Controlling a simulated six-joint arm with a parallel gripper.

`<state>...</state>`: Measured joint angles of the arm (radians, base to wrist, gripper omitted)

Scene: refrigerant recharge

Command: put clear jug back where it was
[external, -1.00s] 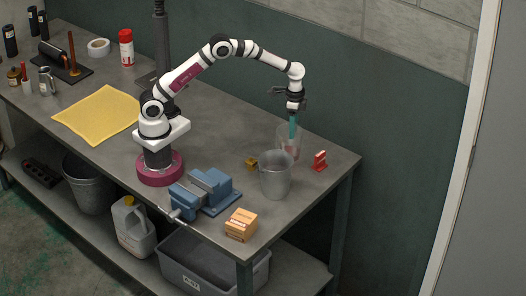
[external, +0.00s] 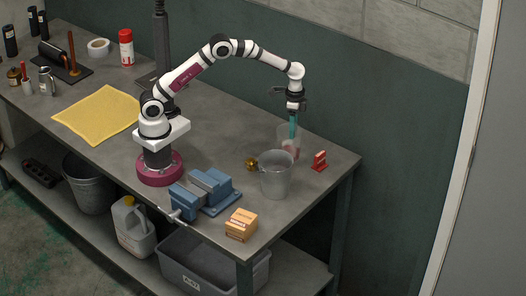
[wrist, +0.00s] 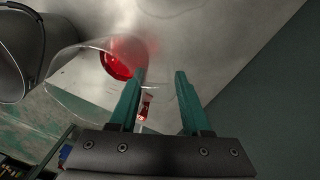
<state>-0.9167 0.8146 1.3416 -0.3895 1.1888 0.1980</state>
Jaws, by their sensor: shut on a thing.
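My gripper (external: 293,132) points down at the jug's right side. In the wrist view my gripper (wrist: 160,74) has its teal fingers somewhat apart, shut on the jug's near side. The exact grip is hard to see through the clear material.
A grey metal bucket (external: 275,178) stands close in front of the jug. A small brass object (external: 251,164) lies left of it, and a red item (external: 319,162) right of the jug.

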